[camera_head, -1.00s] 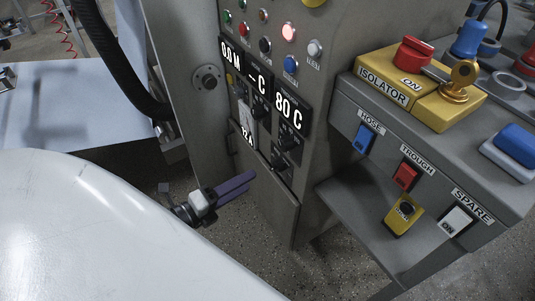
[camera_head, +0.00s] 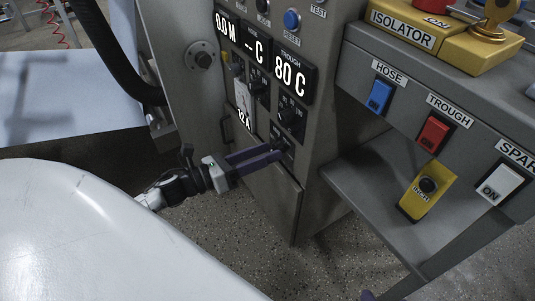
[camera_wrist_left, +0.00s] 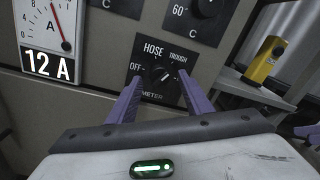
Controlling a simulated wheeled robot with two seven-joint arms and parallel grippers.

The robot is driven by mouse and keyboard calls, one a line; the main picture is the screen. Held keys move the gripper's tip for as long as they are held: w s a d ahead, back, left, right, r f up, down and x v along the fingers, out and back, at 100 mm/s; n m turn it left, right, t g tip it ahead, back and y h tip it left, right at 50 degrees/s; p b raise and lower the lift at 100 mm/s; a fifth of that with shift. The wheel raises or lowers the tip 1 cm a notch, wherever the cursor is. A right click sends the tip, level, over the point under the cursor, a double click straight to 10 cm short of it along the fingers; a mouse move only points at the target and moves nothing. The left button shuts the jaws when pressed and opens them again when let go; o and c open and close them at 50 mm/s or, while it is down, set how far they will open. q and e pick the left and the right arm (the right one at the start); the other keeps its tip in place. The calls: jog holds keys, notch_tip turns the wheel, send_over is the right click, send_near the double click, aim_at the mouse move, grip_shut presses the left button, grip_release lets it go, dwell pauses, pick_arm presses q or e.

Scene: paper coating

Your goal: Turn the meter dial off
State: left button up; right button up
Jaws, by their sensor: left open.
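The meter dial (camera_wrist_left: 158,74) is a black knob on a black plate marked OFF, HOSE, TROUGH and METER. Its pale pointer mark seems to lean up and right, towards TROUGH, and away from OFF at the left. In the head view the dial (camera_head: 282,142) is low on the grey cabinet, partly hidden by a finger. My left gripper (camera_head: 270,154) is open at the panel. In the left wrist view its purple fingers (camera_wrist_left: 160,84) lie left and right of the dial; contact cannot be told. A purple tip, likely my right gripper (camera_head: 367,295), shows at the bottom edge.
An ammeter reading 12 A (camera_wrist_left: 48,66) is left of the dial. Another knob marked 60 C (camera_wrist_left: 204,8) is above it. A grey shelf (camera_head: 365,185) and a switch console (camera_head: 435,95) stand to the right, with a yellow switch box (camera_head: 428,190).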

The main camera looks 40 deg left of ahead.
pick_arm(q)
jog(key=shift+w+d, duration=0.3)
jog(key=shift+w, duration=0.25)
jog(key=c, duration=1)
